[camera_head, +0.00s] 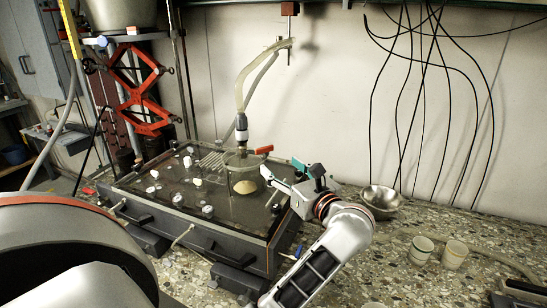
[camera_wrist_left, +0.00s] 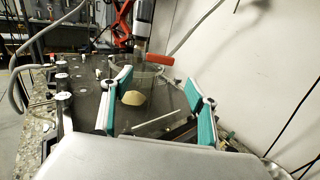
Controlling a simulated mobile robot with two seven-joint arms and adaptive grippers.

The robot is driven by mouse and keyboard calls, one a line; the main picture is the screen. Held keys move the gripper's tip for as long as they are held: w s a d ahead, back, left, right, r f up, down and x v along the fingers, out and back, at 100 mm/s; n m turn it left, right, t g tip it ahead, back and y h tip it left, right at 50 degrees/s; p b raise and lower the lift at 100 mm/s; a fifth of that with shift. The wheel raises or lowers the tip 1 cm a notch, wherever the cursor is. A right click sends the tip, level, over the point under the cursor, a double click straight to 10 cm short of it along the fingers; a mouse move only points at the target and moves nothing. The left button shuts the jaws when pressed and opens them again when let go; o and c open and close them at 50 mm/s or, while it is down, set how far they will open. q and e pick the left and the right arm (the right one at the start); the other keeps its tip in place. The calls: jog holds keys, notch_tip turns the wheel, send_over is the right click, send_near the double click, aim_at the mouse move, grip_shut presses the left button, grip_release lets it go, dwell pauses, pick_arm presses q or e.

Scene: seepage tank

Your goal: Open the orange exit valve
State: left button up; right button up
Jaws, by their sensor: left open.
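The orange-red valve handle (camera_head: 264,149) sticks out sideways to the right at the lower end of a grey-and-white pipe fitting (camera_head: 241,128), above a clear glass beaker (camera_head: 243,178). In the left wrist view the handle (camera_wrist_left: 185,47) lies beyond the fingers, a little right of the middle. My left gripper (camera_head: 284,171) is open, with teal-padded fingers, just right of the beaker and below the handle. Its spread fingers (camera_wrist_left: 158,80) also show in the left wrist view, with nothing gripped between them. My right gripper is not in view.
The beaker, with sandy material at its bottom, stands on the dark tank top (camera_head: 150,195), among several white knobs. A hose (camera_head: 245,82) rises from the fitting. A metal bowl (camera_head: 381,198) and two cups (camera_head: 453,254) stand right on the speckled bench. Black cables hang on the wall.

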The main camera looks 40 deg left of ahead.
aim_at(259, 150)
pick_arm(q)
jog(key=p+x, duration=0.1)
jog(key=x, duration=0.6)
jog(key=shift+a, duration=0.3)
